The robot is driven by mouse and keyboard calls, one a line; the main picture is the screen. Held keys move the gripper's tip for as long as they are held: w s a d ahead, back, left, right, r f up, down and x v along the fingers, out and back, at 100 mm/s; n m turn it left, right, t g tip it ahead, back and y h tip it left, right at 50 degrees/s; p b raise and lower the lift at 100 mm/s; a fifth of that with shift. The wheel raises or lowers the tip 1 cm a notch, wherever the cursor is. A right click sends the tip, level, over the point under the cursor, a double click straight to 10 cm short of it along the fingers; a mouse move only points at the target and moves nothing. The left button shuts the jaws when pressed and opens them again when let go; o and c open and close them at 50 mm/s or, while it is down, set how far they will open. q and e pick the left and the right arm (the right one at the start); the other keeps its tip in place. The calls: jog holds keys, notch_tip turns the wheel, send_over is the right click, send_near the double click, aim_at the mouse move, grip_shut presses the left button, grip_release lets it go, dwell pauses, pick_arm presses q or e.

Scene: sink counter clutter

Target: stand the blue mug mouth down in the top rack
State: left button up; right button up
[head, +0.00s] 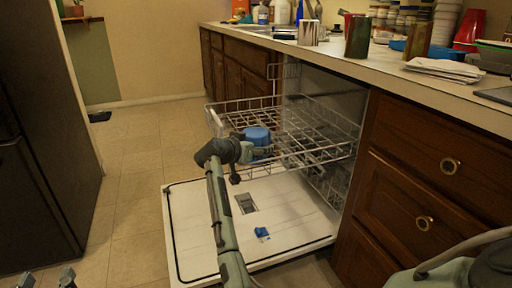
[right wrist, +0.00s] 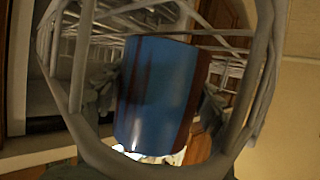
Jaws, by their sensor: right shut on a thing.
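The blue mug (head: 257,134) is at the front of the pulled-out top rack (head: 317,158), with a flat, closed-looking blue face upward, so it appears mouth down. My right gripper (head: 246,150) is shut on its side, reaching in from the front of the rack. In the right wrist view the mug (right wrist: 155,95) fills the space between the fingers, with rack wires around it. I cannot tell whether its rim touches the rack wires. My left gripper (head: 46,279) is at the bottom left edge, its two fingertips apart and empty, far from the rack.
The open dishwasher door (head: 195,235) lies flat below the rack, with a small blue piece (head: 262,233) on it. The counter (head: 350,66) above holds cups, cans and stacked dishes. Wooden drawers (head: 430,170) stand to the right. The rack looks otherwise empty.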

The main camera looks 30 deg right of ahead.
jog(key=shift+f, duration=0.2)
dwell(0.6)
jog(key=o, duration=1.3)
jog(key=shift+o, duration=1)
jog(key=v, duration=1)
jog(key=shift+s+a, duration=0.2)
jog(key=shift+a, duration=0.2)
jog(key=shift+s+a+r, duration=0.3)
jog(key=shift+a+r, duration=0.05)
jog(key=shift+a, duration=0.15)
